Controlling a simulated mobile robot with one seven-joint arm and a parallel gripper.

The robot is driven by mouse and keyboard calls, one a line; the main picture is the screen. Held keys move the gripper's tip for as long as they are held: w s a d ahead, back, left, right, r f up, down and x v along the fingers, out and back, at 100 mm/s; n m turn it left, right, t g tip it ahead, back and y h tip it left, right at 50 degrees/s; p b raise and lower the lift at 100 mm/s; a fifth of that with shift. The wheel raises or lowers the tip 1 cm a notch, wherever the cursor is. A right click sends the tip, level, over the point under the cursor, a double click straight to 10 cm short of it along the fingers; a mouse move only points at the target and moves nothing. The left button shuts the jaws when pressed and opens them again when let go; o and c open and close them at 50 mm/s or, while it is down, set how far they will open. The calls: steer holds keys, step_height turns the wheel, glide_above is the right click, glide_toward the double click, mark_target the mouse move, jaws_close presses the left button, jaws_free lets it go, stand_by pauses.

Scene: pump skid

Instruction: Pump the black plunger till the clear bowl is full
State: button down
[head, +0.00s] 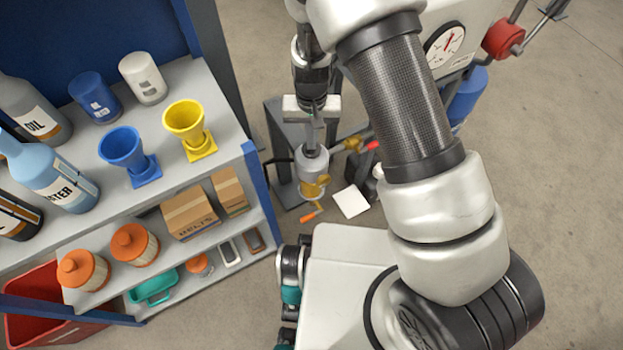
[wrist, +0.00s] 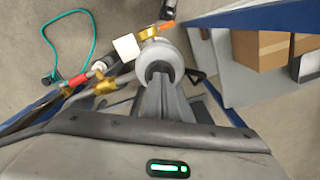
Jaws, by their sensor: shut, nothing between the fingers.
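The grey filter head (head: 313,162) stands at centre in the head view, below my gripper (head: 314,143). In the wrist view the filter head (wrist: 149,53) shows from above, with the black plunger (wrist: 159,68) in its middle. My gripper (wrist: 161,82) is shut and empty, its fingertips over the plunger. I cannot tell whether they touch it. In the head view the fingers hide the plunger. The clear bowl (head: 312,188) hangs under the filter head and shows amber at its lower part. Its fill level is too small to read. The wrist view does not show the bowl clearly.
Brass valves (wrist: 103,85) and a red-handled fitting (wrist: 77,80) sit beside the filter head. A white square (head: 350,201) lies below. A shelf at left holds bottles, a yellow funnel (head: 185,128) and a blue funnel (head: 124,150). A gauge (head: 446,45) stands at upper right.

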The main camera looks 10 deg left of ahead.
steer(key=shift+f+b, duration=0.7)
steer(key=shift+f, duration=0.45)
steer(key=shift+r, duration=0.15)
steer(key=shift+r+p, duration=1.15)
steer(key=shift+r, duration=0.25)
steer(key=shift+r+p, duration=2.25)
steer(key=shift+r, duration=0.75)
